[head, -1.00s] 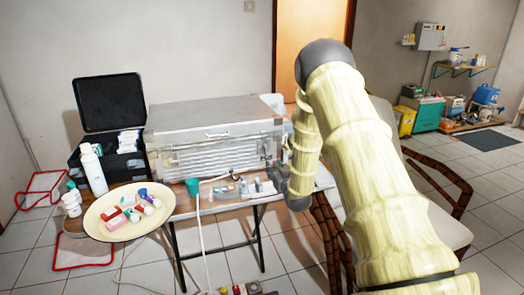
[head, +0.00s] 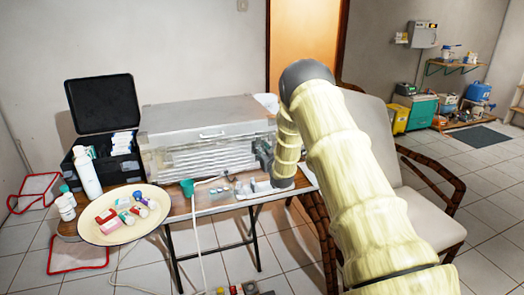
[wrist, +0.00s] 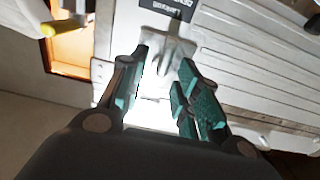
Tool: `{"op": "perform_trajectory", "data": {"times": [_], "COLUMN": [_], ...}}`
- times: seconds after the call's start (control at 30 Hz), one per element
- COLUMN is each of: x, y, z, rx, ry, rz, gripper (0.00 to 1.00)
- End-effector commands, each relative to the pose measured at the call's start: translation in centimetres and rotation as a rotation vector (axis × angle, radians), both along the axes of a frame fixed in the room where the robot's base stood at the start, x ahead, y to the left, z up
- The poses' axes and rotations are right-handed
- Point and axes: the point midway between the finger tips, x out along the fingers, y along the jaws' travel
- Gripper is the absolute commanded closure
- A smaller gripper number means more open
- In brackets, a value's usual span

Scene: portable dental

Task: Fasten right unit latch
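The metal dental unit (head: 205,117) stands on the folding table, its louvred front facing me. My gripper (head: 262,152) is at the right end of that front, and my forearm hides the unit's right side. In the wrist view my gripper (wrist: 164,66) is open, with its teal-padded fingers apart. A grey metal latch (wrist: 174,55) on the unit lies ahead between the fingertips, below a dark label (wrist: 167,10). The fingers are not closed on it. Whether a finger touches it I cannot tell. Bright glare washes out the surface between the fingers.
An open black case (head: 104,105) and a white bottle (head: 87,172) stand left of the unit. A cream tray (head: 92,236) with several small items is at the front left. A green cup (head: 187,187) and small items lie before the unit. A beige chair (head: 365,130) is behind my arm.

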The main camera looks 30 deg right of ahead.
Motion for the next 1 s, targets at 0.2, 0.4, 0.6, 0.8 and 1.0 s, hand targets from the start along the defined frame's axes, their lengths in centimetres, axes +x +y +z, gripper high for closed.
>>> {"op": "perform_trajectory", "data": {"times": [0.2, 0.4, 0.6, 0.8, 1.0], "x": [0.38, 0.36, 0.34, 0.33, 0.29], "y": [-0.06, -0.06, -0.06, -0.08, -0.17], "z": [0.03, 0.01, 0.01, 0.00, -0.08], "rx": [0.000, 0.000, 0.000, 0.006, 0.058], "ry": [-0.001, 0.000, 0.000, -0.002, -0.015], "rz": [0.000, 0.000, 0.000, 0.000, -0.001], "gripper": [0.68, 0.77, 1.00, 1.00, 1.00]}}
